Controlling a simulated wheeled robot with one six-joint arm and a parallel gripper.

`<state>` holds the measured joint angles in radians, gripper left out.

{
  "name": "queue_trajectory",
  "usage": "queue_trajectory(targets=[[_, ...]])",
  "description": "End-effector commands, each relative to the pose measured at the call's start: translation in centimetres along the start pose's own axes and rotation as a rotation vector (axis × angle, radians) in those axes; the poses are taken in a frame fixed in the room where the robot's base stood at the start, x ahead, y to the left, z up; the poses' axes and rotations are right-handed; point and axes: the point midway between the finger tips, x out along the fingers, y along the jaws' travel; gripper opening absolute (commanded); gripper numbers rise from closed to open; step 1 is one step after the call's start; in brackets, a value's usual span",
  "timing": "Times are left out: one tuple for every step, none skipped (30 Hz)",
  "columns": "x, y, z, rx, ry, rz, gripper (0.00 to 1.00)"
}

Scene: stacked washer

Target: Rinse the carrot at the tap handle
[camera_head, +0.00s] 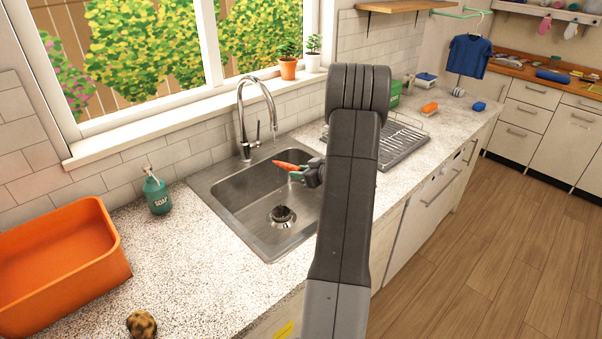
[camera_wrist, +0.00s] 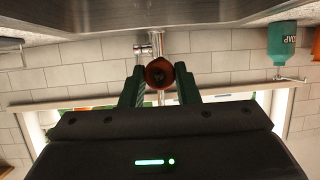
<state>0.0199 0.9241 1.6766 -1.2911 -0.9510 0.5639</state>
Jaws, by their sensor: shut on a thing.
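The orange carrot (camera_head: 287,165) is held above the sink basin, roughly level, with its tip pointing left. My gripper (camera_head: 298,174) is shut on it, and the dark arm comes in from the lower right. In the wrist view, the carrot's round end (camera_wrist: 159,73) sits between the green fingers of my gripper (camera_wrist: 159,68). The chrome tap (camera_head: 241,110) stands at the sink's back edge, its spout arching over the basin. Its small lever handle (camera_head: 258,132) is beside the tap's base. The carrot appears below and right of the spout end. I cannot tell whether water runs.
The steel sink (camera_head: 240,225) has a drain at its bottom. A soap bottle (camera_head: 157,193) and an orange tub (camera_head: 60,265) stand to its left. A dish rack (camera_head: 402,145) stands to its right, partly behind my arm. A small brown patterned object (camera_head: 141,324) lies near the front edge.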

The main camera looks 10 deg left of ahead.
Motion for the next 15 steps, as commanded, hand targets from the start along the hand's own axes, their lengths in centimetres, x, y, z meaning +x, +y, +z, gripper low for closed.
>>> queue_trajectory(targets=[[0.0,0.0,0.0,0.0,0.0,0.0,0.06],[0.0,0.0,0.0,0.0,0.0,0.0,0.06],[-0.01,0.0,0.0,0.0,0.0,0.0,0.06],[-0.01,0.0,0.01,0.0,0.0,0.0,0.06],[-0.01,-0.01,0.01,0.0,0.0,0.0,0.06],[-0.01,-0.01,0.01,0.0,0.0,0.0,0.06],[-0.01,-0.01,0.01,0.0,0.0,0.0,0.06],[-0.02,-0.01,0.01,0.0,0.0,0.0,0.06],[-0.03,0.0,0.01,0.0,0.0,0.0,0.06],[-0.05,0.02,0.01,0.0,0.0,0.0,0.06],[-0.08,0.04,0.01,0.0,0.0,0.0,0.06],[-0.13,0.1,0.02,0.0,0.0,0.001,0.06],[-0.19,0.15,0.03,0.0,0.0,0.001,0.06],[-0.26,0.21,0.05,0.001,0.0,0.001,0.06],[-0.37,0.32,0.08,0.001,0.0,0.002,0.06]])
